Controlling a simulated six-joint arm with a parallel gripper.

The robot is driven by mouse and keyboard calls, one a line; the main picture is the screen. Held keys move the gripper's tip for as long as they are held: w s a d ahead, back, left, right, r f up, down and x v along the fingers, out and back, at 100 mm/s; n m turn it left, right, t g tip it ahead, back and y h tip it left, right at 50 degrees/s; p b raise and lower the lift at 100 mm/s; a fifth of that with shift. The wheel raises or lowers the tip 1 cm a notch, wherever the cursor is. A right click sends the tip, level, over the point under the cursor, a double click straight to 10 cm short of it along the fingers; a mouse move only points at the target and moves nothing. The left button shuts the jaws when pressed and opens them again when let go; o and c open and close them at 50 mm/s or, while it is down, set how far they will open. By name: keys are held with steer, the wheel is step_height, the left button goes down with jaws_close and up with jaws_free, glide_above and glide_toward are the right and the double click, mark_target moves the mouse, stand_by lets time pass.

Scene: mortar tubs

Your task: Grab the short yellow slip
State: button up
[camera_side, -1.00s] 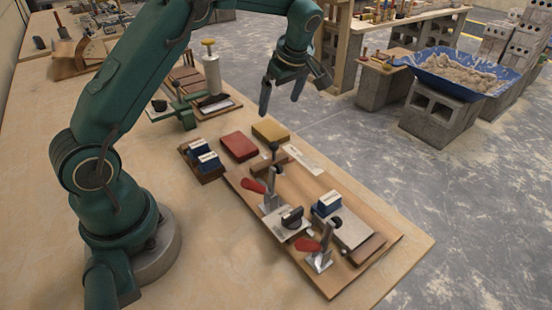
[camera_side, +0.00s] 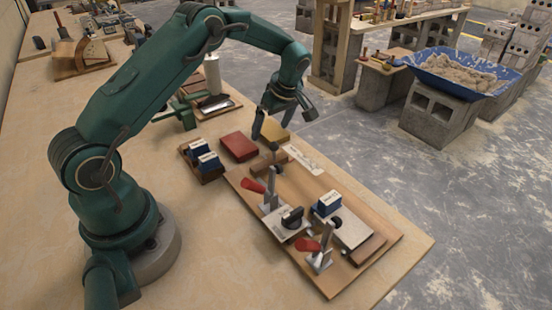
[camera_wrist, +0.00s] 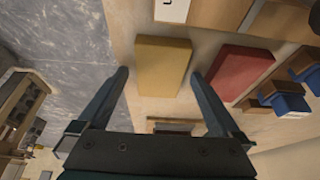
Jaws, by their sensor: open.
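The short yellow slip (camera_wrist: 162,66) is a flat yellow block lying on the wooden table. In the side view the yellow slip (camera_side: 272,132) is partly hidden by my gripper (camera_side: 271,128). My gripper is open and empty, and its fingers point down at the slip. In the wrist view my gripper (camera_wrist: 158,76) has one finger on each side of the slip, with a gap showing on both sides. I cannot tell how high the fingertips are above the table.
A red block (camera_side: 239,147) lies close beside the slip, and the red block (camera_wrist: 237,72) is near one finger. Blue-and-white boxes (camera_side: 205,155) sit in a wooden holder. A board with red-handled clamps (camera_side: 252,186) stands in front. The table edge is close behind the slip.

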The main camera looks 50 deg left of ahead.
steer(key=shift+f, duration=0.15)
steer(key=shift+c, duration=1.2)
steer(key=c, duration=1.3)
